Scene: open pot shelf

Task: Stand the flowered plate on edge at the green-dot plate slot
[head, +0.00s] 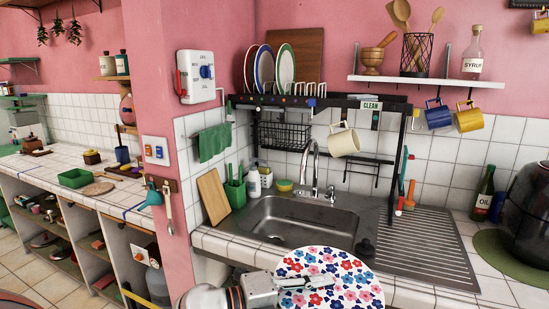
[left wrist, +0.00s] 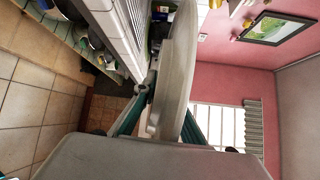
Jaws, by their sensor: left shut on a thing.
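The flowered plate (head: 345,268), white with red, blue and pink flowers, is in front of the sink counter at the bottom of the head view, its patterned face toward the camera. My left gripper (head: 305,283) is shut on the plate. In the left wrist view the plate (left wrist: 180,75) shows nearly edge-on between the fingers (left wrist: 163,120). The black rack (head: 330,103) over the sink has small coloured dots along its front rail; I cannot clearly tell which is green. Several plates (head: 285,66) stand on edge at the rack's left. My right gripper is not in view.
White wire dividers (head: 308,90) stand right of the racked plates. A cream mug (head: 344,140) hangs below the rack. The tap (head: 315,165), soap bottle (head: 254,182) and cutting board (head: 213,197) stand around the sink (head: 290,218). The ribbed drainboard (head: 425,240) is largely clear.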

